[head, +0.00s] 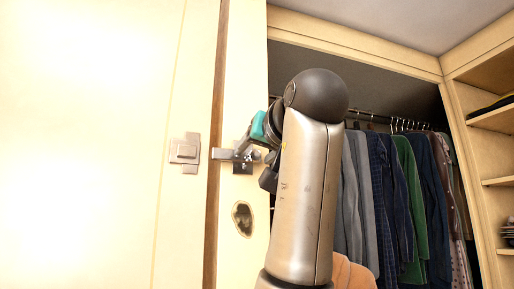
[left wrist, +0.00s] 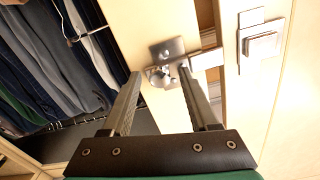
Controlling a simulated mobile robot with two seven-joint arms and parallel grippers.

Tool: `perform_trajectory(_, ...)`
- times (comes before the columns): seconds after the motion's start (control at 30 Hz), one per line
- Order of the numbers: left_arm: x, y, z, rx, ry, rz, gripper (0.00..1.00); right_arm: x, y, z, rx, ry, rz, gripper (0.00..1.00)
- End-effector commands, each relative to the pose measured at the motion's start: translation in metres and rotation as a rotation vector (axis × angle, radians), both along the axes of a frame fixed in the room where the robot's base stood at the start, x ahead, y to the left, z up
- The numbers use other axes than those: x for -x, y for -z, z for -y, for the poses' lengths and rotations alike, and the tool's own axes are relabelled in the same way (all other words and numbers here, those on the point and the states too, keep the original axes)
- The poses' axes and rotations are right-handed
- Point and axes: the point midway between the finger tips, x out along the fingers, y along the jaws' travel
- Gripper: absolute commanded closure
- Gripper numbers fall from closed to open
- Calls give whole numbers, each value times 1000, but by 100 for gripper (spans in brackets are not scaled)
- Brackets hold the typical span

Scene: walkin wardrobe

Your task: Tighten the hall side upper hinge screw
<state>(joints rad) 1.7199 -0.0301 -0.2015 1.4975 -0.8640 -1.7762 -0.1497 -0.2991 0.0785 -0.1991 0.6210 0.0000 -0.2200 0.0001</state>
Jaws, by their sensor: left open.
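A metal fitting, apparently the hinge (head: 224,154), spans the dark gap between a wide pale panel and a narrow one. Its square plate (head: 184,151) sits on the wide panel; a darker bracket is on the narrow panel. In the left wrist view the bracket (left wrist: 166,50) shows with small rounded metal parts (left wrist: 160,77) below it. I cannot tell which part is the screw. My left gripper (head: 247,149) is at the bracket, partly hidden by my arm. Its open fingers (left wrist: 160,72) point at the rounded parts; contact is unclear. My right gripper is out of view.
A dark oval recess (head: 242,218) is in the narrow panel below the fitting. Clothes (head: 408,190) hang from a rail behind my arm. Wooden shelves (head: 492,120) stand at the right. The wide panel (head: 80,150) is otherwise bare.

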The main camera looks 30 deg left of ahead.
Motion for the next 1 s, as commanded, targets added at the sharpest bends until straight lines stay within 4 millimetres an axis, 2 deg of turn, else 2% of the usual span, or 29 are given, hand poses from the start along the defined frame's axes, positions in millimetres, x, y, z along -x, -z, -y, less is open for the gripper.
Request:
perform_trajectory(0.23,0,0,0,1,0,-1,42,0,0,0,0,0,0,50)
perform_trajectory(0.73,0,0,0,0,0,0,98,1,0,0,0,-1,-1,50)
perform_trajectory(1.0,0,0,0,0,0,0,100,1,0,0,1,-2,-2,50)
